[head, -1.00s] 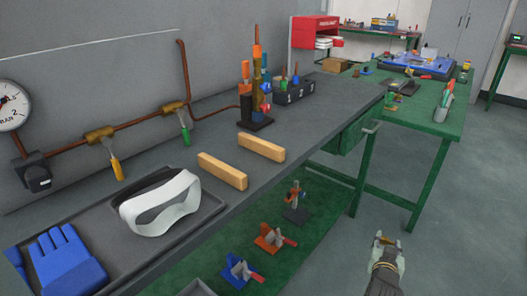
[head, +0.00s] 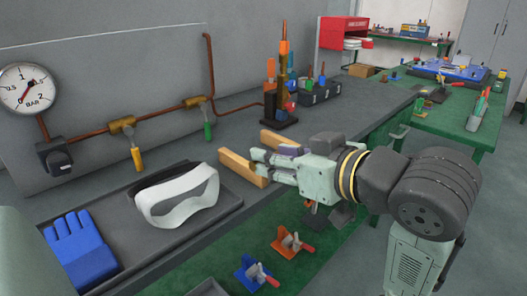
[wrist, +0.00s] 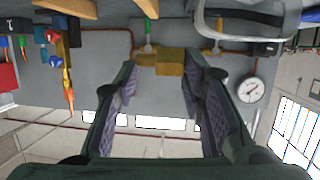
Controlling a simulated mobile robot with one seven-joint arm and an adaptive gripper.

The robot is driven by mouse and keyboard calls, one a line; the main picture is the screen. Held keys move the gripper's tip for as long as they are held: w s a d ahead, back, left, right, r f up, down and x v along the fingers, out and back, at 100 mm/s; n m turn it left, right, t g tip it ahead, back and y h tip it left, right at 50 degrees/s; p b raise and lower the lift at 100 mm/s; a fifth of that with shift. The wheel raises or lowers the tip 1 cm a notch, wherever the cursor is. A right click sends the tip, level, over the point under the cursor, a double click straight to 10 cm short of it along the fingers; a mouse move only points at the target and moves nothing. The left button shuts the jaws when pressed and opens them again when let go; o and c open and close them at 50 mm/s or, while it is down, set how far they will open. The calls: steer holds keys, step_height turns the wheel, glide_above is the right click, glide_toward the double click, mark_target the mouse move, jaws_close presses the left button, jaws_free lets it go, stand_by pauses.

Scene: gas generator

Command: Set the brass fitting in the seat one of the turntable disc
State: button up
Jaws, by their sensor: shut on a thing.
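My gripper (head: 262,163) is raised above the near side of the grey bench and points left toward the wall. In the wrist view its two fingers stand apart with a brass-coloured block, the brass fitting (wrist: 171,64), between their tips (wrist: 160,78). A brass valve on the wall pipe lies close behind it in that view, so the fitting's outline is partly unclear. In the head view I cannot tell the fitting from the fingers and the wooden block behind them. I cannot make out the turntable disc or its seat one in either view.
Pipe valves (head: 122,125) and a gauge (head: 27,88) line the wall. Clamps (head: 291,243) sit below. A green table (head: 440,115) stands beyond.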

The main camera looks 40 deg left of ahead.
steer(key=s+n+g, duration=0.1)
steer(key=s+g, duration=0.1)
steer(key=s, duration=0.3)
steer(key=shift+t, duration=0.4)
steer(key=w+a, duration=0.3)
steer(key=w+a+f, duration=0.1)
steer(key=w+a, duration=0.3)
steer(key=w+a+f+p, duration=0.1)
steer(key=w+a, duration=0.2)
steer(key=a, duration=0.1)
steer(key=shift+w+a, duration=0.2)
steer(key=shift+w, duration=0.05)
steer(key=shift+f, duration=1.8)
steer(key=shift+f, duration=0.1)
steer(key=o, duration=1.3)
steer(key=shift+o, duration=0.2)
